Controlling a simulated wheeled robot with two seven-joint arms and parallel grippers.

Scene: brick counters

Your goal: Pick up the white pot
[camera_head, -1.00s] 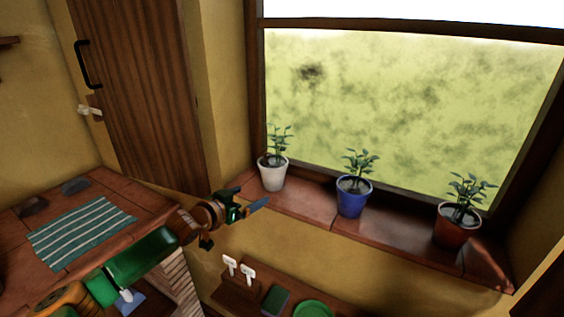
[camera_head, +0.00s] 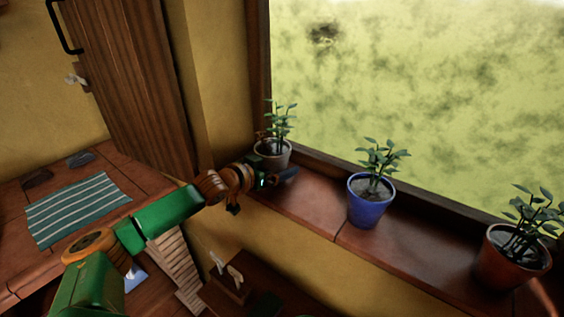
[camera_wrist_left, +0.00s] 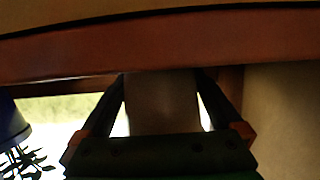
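The white pot (camera_head: 283,156) with a leafy plant stands upright at the left end of the windowsill. In the head view my left gripper (camera_head: 284,177) is in front of it and hides its lower part. In the left wrist view the pot (camera_wrist_left: 162,102) looks dark and lies between the two fingers of the left gripper (camera_wrist_left: 162,84). The fingers are spread on either side of it, with narrow light gaps along its sides. I cannot tell whether the fingertips touch it. My right gripper is not in view.
A blue pot (camera_head: 369,204) stands to the right on the brick windowsill (camera_head: 318,205), and a red-brown pot (camera_head: 512,262) farther right. The sill between white and blue pots is free. The window frame is behind. A counter with a striped cloth (camera_head: 78,207) is at the left.

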